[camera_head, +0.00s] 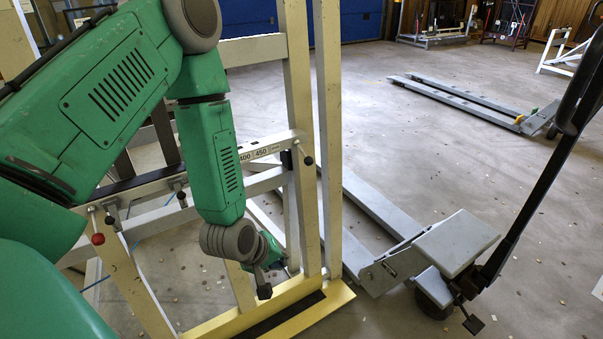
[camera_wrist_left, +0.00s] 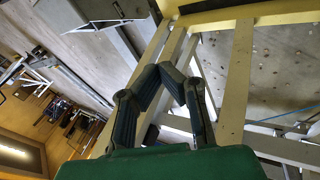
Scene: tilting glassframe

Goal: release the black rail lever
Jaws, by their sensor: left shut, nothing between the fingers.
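My left gripper (camera_head: 268,262) hangs low beside the cream frame, below the scale rail (camera_head: 228,160), and is partly hidden by its own wrist. In the left wrist view, my left gripper (camera_wrist_left: 161,76) is shut, its fingertips meeting with nothing between them. A lever with a black knob (camera_head: 308,159) sits at the rail's right end, above the gripper and apart from it. Another dark-knobbed lever (camera_head: 181,199) and a red-knobbed lever (camera_head: 97,238) are further left. I cannot tell which black knob is the named lever. My right gripper is not in view.
Cream uprights (camera_head: 329,130) stand close to my left forearm, with a yellow base (camera_head: 335,296) below. A grey pallet truck (camera_head: 455,243) stands at the right, its forks running behind the frame. Open floor (camera_head: 400,130) lies beyond.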

